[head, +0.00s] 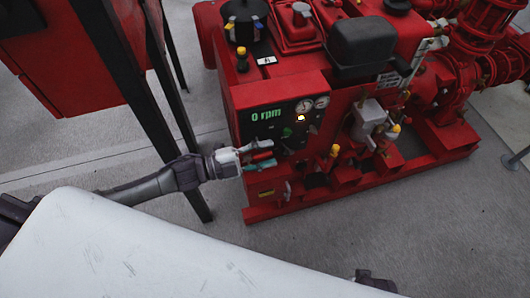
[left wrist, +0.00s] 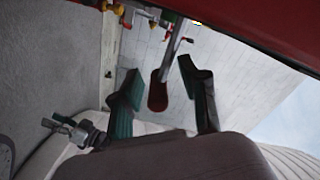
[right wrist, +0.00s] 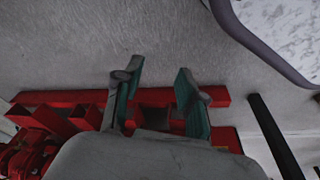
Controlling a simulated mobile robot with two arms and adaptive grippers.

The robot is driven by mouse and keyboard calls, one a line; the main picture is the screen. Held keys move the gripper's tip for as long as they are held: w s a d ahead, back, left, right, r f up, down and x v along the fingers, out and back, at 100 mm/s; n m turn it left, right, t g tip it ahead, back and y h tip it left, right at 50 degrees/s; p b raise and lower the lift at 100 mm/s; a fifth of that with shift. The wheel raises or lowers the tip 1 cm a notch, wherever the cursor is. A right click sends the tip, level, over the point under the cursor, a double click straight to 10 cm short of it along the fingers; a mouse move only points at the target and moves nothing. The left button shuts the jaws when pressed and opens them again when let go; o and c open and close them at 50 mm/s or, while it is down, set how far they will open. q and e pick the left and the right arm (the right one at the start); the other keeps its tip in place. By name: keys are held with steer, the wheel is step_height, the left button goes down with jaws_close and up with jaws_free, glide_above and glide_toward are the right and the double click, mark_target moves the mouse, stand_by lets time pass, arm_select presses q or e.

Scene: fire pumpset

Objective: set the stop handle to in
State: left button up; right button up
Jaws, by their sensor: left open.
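The stop handle, a metal rod with a dark red grip (left wrist: 158,96), shows in the left wrist view between the fingers of my left gripper (left wrist: 160,78). There is a visible gap on both sides of the grip. In the head view my left gripper (head: 261,155) is at the left end of the red pumpset, just below its control panel (head: 283,122). A red grip shows between its teal fingertips there. My right gripper (right wrist: 157,88) is open and empty over the floor, with the red base beyond it. Whether the handle is in or out cannot be told.
The panel reads 0 rpm and carries gauges (head: 304,106). Yellow-capped parts and a black box (head: 360,49) stand on the red pumpset. The grey floor in front is clear.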

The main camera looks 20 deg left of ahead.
arm_select(q)
jaws_close()
steer(key=shift+w+a+b, duration=0.3)
steer(key=shift+w+a, duration=0.45)
steer(key=shift+w, duration=0.3)
jaws_free()
arm_select(e)
steer(key=shift+w+r, duration=0.25)
steer(key=shift+r, duration=0.55)
arm_select(q)
steer(key=v, duration=0.7)
steer(key=shift+a, duration=0.25)
steer(key=shift+s, duration=0.15)
